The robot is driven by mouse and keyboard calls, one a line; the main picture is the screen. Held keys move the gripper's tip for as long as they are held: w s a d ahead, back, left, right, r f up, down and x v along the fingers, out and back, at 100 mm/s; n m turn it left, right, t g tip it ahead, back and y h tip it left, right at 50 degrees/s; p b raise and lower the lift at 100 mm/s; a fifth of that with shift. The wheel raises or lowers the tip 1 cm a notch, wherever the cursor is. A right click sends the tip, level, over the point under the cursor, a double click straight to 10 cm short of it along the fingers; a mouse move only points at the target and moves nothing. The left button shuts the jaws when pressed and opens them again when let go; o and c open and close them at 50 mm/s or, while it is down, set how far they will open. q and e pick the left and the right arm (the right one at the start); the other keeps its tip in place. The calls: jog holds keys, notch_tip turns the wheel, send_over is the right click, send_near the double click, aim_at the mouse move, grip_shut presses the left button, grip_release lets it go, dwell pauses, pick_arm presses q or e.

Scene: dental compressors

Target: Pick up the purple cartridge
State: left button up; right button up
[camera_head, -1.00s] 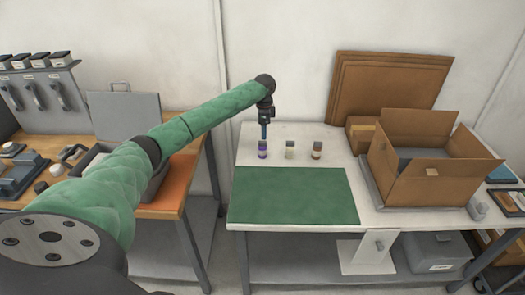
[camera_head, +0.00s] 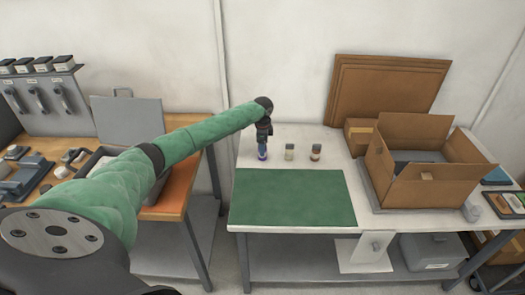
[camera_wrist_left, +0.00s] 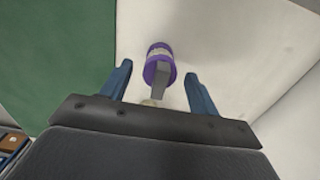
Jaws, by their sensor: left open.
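The purple cartridge (camera_head: 263,155) stands at the left of a row of three small cartridges on the white table. In the left wrist view the purple cartridge (camera_wrist_left: 159,66), with a pale label band and a grey part, lies between and slightly beyond the fingertips. My left gripper (camera_head: 263,143) is directly above it, pointing down, and partly hides it. In the left wrist view my left gripper (camera_wrist_left: 160,80) has its blue fingers spread apart on either side of the cartridge. My right gripper is not in view.
A pale cartridge (camera_head: 290,152) and a brown-red cartridge (camera_head: 316,152) stand to the right. A green mat (camera_head: 293,198) lies in front on the white table (camera_head: 400,221). An open cardboard box (camera_head: 432,187) stands at the right. A wooden workbench (camera_head: 176,196) is at the left.

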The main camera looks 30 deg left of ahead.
pick_arm(q)
jog(key=shift+f, duration=0.3)
jog(key=c, duration=1)
jog(key=shift+c, duration=0.4)
